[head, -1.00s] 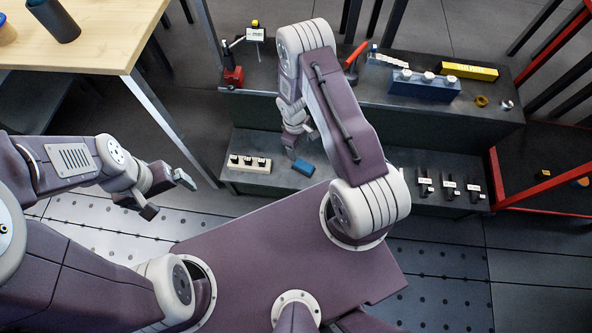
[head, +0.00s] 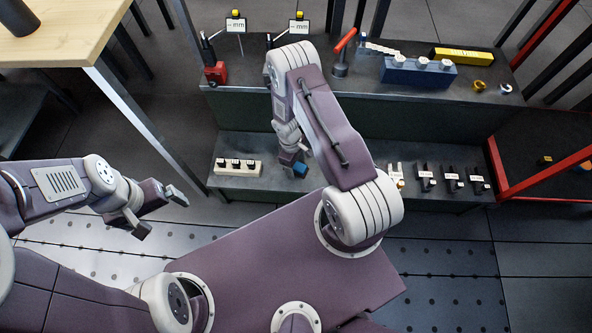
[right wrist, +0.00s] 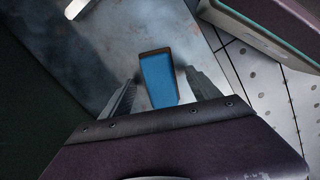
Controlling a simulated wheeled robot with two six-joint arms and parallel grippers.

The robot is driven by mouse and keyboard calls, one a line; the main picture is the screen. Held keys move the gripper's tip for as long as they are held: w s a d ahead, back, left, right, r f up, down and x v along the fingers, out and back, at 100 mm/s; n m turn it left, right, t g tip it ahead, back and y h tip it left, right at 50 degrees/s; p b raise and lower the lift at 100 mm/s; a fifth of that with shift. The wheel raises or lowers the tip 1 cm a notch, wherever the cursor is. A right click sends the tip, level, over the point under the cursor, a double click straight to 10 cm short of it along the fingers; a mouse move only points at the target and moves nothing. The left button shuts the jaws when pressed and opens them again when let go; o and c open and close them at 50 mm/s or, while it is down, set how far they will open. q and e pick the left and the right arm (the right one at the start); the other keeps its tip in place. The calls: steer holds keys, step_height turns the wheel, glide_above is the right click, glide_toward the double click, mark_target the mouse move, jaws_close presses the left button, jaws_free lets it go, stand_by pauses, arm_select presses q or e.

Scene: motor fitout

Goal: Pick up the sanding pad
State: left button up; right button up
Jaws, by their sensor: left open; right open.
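The sanding pad appears to be the small blue block (head: 300,170) with a dark edge, lying on the lower shelf (head: 330,186). My right gripper (head: 290,160) is over it in the head view and partly covers it. In the right wrist view the pad (right wrist: 158,80) lies in line with the gap between the two open fingers (right wrist: 160,92), with space on both sides. Its far part reaches beyond the fingertips. I cannot tell how high the fingers are above the shelf. My left gripper (head: 160,212) is open and empty, away to the left.
A cream block with dark knobs (head: 237,167) stands left of the pad. Black labelled holders (head: 450,178) stand to the right. The upper shelf above holds a blue box (head: 418,73), a yellow box (head: 462,56) and a red-handled tool (head: 343,50). A wooden table (head: 60,40) is at upper left.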

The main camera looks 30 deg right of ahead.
mark_target(297, 165)
steer(key=shift+f, duration=0.35)
steer(key=shift+c, duration=0.6)
steer(key=c, duration=1.4)
steer(key=shift+r+p, duration=0.55)
step_height(297, 165, up, 4)
steer(key=p, duration=0.2)
steer(key=shift+f+p, duration=0.2)
steer(key=shift+p, duration=0.1)
arm_select(q)
step_height(297, 165, down, 4)
steer(key=b, duration=0.7)
steer(key=shift+f, duration=0.15)
arm_select(e)
steer(key=s+r, duration=0.2)
steer(key=s, duration=0.1)
steer(key=s+d+r, duration=0.1)
steer(key=s+r, duration=0.1)
steer(key=s, duration=0.2)
steer(key=s+d+r, duration=0.1)
steer(key=s+r, duration=0.1)
steer(key=s, duration=0.2)
steer(key=shift+s+d+r, duration=0.15)
steer(key=shift+s+d, duration=0.05)
steer(key=shift+d, duration=0.05)
